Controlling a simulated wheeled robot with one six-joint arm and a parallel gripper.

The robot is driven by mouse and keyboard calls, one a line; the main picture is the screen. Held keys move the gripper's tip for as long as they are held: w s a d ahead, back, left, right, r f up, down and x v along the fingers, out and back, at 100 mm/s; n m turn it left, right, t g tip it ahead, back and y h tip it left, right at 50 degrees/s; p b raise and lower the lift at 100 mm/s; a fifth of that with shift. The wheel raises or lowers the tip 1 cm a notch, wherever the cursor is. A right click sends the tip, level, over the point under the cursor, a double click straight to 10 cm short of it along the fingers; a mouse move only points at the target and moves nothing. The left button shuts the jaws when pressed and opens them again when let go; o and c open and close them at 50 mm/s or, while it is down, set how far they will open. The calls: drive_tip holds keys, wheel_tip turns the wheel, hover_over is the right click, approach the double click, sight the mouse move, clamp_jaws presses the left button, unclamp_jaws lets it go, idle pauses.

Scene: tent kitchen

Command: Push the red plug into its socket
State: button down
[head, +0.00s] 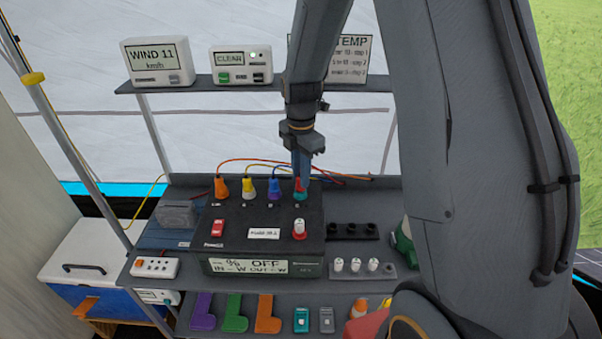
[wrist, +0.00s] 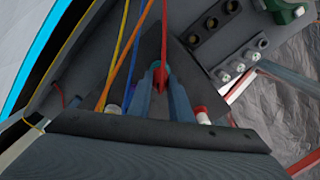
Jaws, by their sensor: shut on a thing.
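My gripper (head: 302,176) points down at the back right of the black power box (head: 262,215). Its blue-grey fingers are shut on the red plug (head: 299,186), at the right end of the row of plugs. In the wrist view the red plug (wrist: 161,80) sits between the fingertips (wrist: 165,72), with a red cable running up from it. A teal part shows by the plug. The socket under the plug is hidden, so I cannot tell how deep the plug sits.
A red-and-white knob (head: 299,229) and red switch (head: 217,228) are in front. A black socket strip (head: 352,231) lies to the right.

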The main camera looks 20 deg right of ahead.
drive_tip(key=shift+f, duration=0.35)
drive_tip(key=c, duration=1.5)
unclamp_jaws()
drive_tip(key=shift+c, duration=0.2)
drive_tip(key=shift+r, duration=0.1)
